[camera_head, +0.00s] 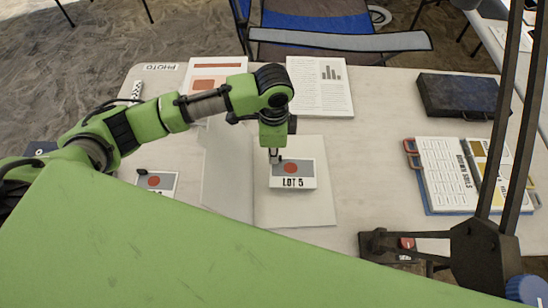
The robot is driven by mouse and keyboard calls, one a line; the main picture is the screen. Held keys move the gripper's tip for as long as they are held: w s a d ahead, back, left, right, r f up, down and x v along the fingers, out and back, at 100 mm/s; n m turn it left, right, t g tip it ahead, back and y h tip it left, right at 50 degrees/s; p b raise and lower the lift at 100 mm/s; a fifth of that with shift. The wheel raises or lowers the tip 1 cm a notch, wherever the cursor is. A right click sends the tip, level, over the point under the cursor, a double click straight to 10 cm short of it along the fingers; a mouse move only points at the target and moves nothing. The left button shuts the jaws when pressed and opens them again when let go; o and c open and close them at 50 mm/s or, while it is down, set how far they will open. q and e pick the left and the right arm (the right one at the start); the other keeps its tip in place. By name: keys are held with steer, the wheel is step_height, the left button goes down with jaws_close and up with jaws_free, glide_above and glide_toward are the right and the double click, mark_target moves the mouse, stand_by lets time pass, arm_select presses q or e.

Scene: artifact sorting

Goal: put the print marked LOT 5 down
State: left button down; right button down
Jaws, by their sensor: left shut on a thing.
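The print marked LOT 5 (306,170) is a small grey card with a red-orange disc and a white label strip. It is over the right page of an open white folder (300,212) in the middle of the table. My left gripper (274,160) points down and is shut on the print's upper left edge. I cannot tell whether the print touches the page. My right gripper is not in view.
Another print (158,180) with a red disc lies left of the folder. Printed sheets (318,88) lie behind it. A dark case (458,95) and a clipboard (448,172) are at the right. A dark stand (485,255) rises at the front right.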

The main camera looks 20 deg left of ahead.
arm_select(q)
steer(key=shift+w+f, duration=0.2)
steer(key=shift+f, duration=1.6)
steer(key=shift+f+p, duration=0.15)
steer(key=shift+p, duration=0.15)
steer(key=c, duration=2.2)
jaws_free()
step_height(320, 180, up, 12)
steer(key=shift+r+b, duration=0.2)
steer(key=shift+b, duration=0.2)
